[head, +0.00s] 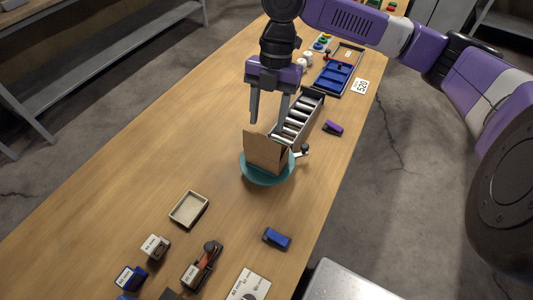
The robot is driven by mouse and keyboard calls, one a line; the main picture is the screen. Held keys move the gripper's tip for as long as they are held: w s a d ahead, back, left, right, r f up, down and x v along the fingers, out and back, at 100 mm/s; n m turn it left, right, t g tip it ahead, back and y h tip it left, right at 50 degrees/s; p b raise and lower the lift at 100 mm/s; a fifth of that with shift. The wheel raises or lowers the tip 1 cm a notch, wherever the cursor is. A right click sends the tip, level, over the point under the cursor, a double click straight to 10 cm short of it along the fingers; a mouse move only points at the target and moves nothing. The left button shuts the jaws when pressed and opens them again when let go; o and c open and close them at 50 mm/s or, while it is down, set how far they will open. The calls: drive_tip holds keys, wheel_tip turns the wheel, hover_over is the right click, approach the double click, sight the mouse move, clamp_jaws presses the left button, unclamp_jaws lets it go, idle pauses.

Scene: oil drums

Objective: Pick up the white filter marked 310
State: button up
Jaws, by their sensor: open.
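I cannot make out a white filter marked 310. Small white round pieces (307,58) stand at the back of the table, right of my gripper, too small to read. A pale block with a label (155,246) lies at the front left; its print is unreadable. My gripper (268,121) is open and empty, pointing down over the middle of the table. Its fingers are in front of and above an open cardboard box (265,153), which sits in a teal round dish (262,179). What is inside the box is hidden.
A roller rack (300,115) stands behind the box. A shallow beige tray (189,209), a blue block (277,238) and a purple block (333,128) lie around. The table's left middle is clear.

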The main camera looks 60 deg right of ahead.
drive_tip(key=shift+g, duration=0.3)
drive_tip(key=shift+s+p+x, duration=0.15)
drive_tip(key=shift+p+x, duration=0.25)
drive_tip(key=shift+x, duration=1.6)
drive_tip(key=shift+s+p+x, duration=0.15)
drive_tip(key=shift+p+x, duration=0.2)
drive_tip(key=shift+x, duration=1.6)
drive_tip(key=shift+c, duration=0.2)
clamp_jaws()
